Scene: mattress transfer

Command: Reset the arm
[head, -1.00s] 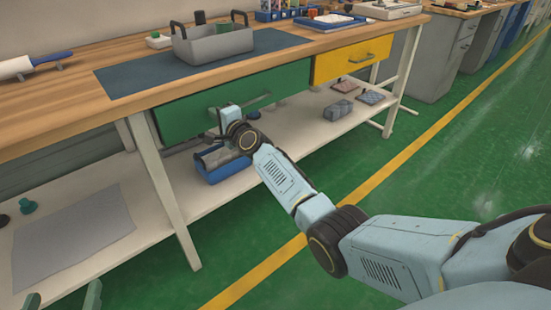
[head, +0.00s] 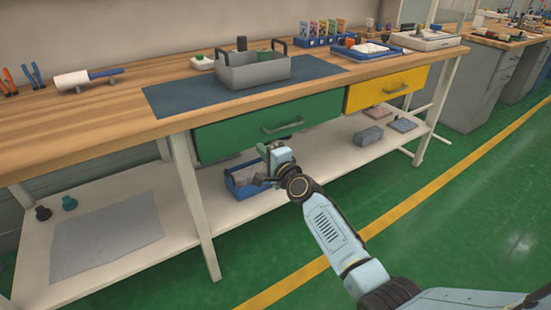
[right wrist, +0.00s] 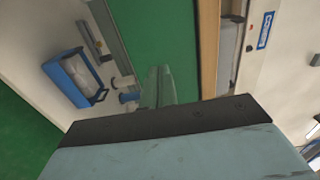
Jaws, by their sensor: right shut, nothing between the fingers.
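My right arm reaches in from the lower right of the head view. Its gripper (head: 268,150) is shut and empty, in front of and just below the green drawer (head: 228,140) and its grey handle (head: 283,125). The green drawer looks closed. My left gripper is not in view.
A blue bin (head: 240,185) stands on the lower shelf (head: 185,225) behind my right gripper. The workbench (head: 110,120) carries a grey tote (head: 252,74). A yellow drawer (head: 385,88) is to the right. The green floor (head: 440,210) in front is clear.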

